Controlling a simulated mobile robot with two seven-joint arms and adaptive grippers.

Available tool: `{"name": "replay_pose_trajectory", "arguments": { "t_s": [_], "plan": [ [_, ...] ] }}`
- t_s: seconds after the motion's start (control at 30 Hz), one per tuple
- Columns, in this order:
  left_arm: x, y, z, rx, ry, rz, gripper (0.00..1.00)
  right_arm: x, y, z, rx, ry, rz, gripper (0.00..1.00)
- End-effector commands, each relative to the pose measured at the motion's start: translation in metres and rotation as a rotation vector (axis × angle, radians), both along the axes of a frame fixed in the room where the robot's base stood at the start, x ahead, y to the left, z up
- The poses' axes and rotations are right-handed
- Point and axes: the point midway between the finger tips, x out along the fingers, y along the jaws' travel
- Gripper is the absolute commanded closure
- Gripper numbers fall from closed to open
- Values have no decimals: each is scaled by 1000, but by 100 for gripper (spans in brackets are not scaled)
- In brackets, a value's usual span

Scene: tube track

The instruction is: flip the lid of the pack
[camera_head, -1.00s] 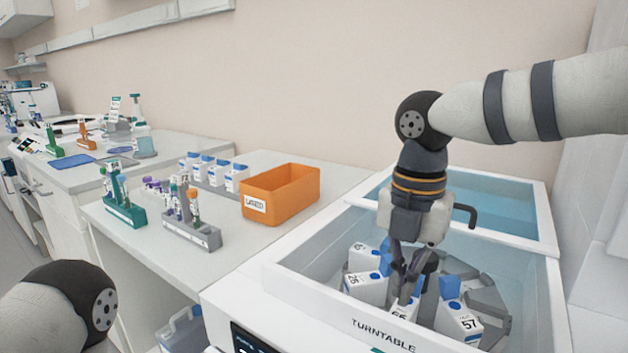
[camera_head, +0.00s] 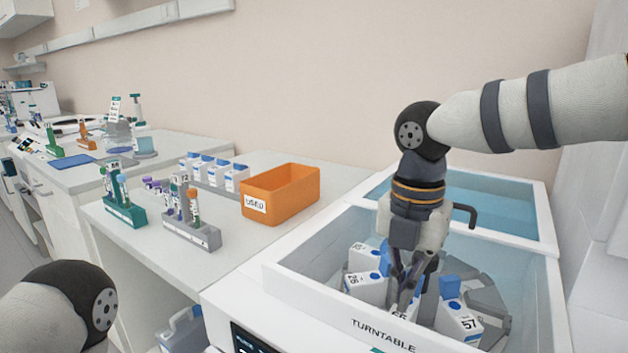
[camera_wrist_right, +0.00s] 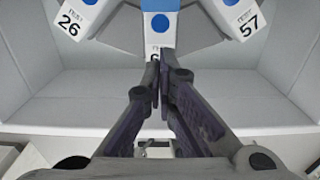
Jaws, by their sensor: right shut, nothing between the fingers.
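Several white packs with blue lids stand in a ring in the turntable well (camera_head: 330,228). The pack whose label is mostly hidden (camera_head: 402,306) is at the front, and its white top and blue spot (camera_wrist_right: 160,22) show in the right wrist view. My right gripper (camera_head: 402,308) is shut and empty, its fingertips over the front pack's near end; in the wrist view the tips (camera_wrist_right: 161,58) cover part of its label. I cannot tell whether they touch. Pack 26 (camera_head: 364,285) stands to the left and pack 57 (camera_head: 459,322) to the right. My left gripper is out of view.
Grey empty holders (camera_head: 488,300) sit at the right of the ring. The well's white walls surround the gripper closely. An orange USED box (camera_head: 292,196), tube racks (camera_head: 192,236) and more packs (camera_head: 238,177) stand on the left counter.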

Motion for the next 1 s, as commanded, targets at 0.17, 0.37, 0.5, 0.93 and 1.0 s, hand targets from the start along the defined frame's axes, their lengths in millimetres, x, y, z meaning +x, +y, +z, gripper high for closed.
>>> {"name": "replay_pose_trajectory", "arguments": {
  "t_s": [0.17,0.37,0.5,0.93,1.0],
  "plan": [
    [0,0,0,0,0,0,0,0,0,-4,-1,1,1,100],
    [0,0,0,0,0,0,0,-1,0,-8,-1,1,1,100],
    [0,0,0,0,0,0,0,0,0,-11,-1,1,1,100],
    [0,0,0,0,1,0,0,0,0,-19,-1,1,0,100],
    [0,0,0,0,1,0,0,0,0,-21,-1,1,0,100]
  ]
}}
